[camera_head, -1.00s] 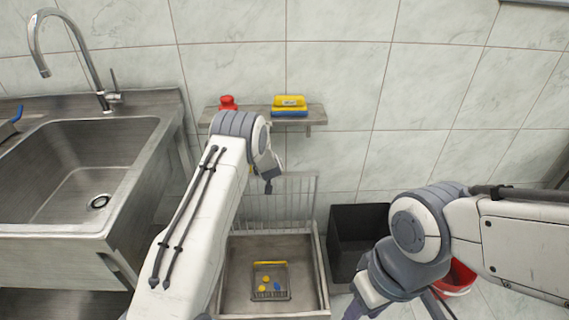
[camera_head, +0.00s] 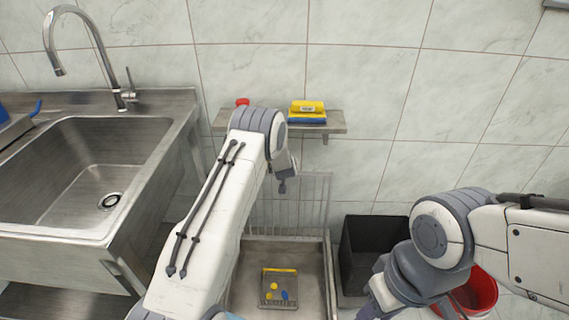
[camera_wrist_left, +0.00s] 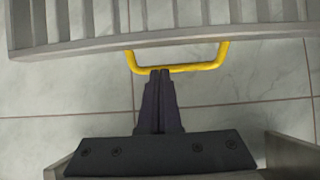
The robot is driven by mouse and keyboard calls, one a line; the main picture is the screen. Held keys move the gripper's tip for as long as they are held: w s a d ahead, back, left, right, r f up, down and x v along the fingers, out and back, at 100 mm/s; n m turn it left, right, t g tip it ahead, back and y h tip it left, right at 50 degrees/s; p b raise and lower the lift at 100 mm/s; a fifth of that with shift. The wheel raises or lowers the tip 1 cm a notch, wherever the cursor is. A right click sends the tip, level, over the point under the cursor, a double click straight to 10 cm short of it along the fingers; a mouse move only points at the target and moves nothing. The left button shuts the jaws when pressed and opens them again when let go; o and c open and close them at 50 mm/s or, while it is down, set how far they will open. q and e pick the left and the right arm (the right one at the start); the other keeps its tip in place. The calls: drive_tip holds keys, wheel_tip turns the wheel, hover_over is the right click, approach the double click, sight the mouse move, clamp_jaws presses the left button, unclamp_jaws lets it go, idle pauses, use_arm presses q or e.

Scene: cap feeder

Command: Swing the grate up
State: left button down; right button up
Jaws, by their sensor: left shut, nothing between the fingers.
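The grate (camera_head: 315,205) stands upright at the back of a square metal basin (camera_head: 333,285), with the tiled wall behind it. In the left wrist view the grate (camera_wrist_left: 60,30) crosses the top, with a yellow handle (camera_wrist_left: 195,67) on its edge. My left gripper (camera_head: 283,187) is by the grate's upper left part. In the left wrist view its dark fingers (camera_wrist_left: 160,74) are shut and empty, with their tips overlapping the handle's bar; I cannot tell whether they touch it. My right gripper (camera_head: 375,305) is low at the right, partly cut off, its fingers unclear.
A small basket (camera_head: 280,290) with yellow and blue pieces sits in the basin. A black bin (camera_head: 362,255) and a red bucket (camera_head: 480,292) stand to the right. A shelf (camera_head: 335,127) holds a yellow-blue sponge (camera_head: 307,112) and a red item (camera_head: 242,102). A sink (camera_head: 90,175) is left.

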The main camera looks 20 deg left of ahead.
use_arm(q)
drive_tip(key=v, duration=1)
drive_tip(key=s+d+r+m+g+h, duration=0.25)
drive_tip(key=s+d+r, duration=0.25)
drive_tip(key=s+d, duration=0.5)
drive_tip(key=s+d+r+m+g+h, duration=0.25)
drive_tip(key=s+d+r, duration=0.4)
drive_tip(key=d, duration=0.55)
drive_tip(key=s+r+m+g, duration=0.2)
drive_tip(key=s+m+g, duration=0.1)
drive_tip(key=s, duration=1.2)
drive_tip(key=s+r+m+g, duration=0.2)
drive_tip(key=s+m, duration=0.1)
drive_tip(key=s, duration=1.2)
wheel_tip(320, 180, up, 13)
drive_tip(key=w+p, duration=0.1)
drive_tip(key=p, duration=1.2)
drive_tip(key=shift+a+y, duration=0.3)
drive_tip(key=shift+f, duration=0.1)
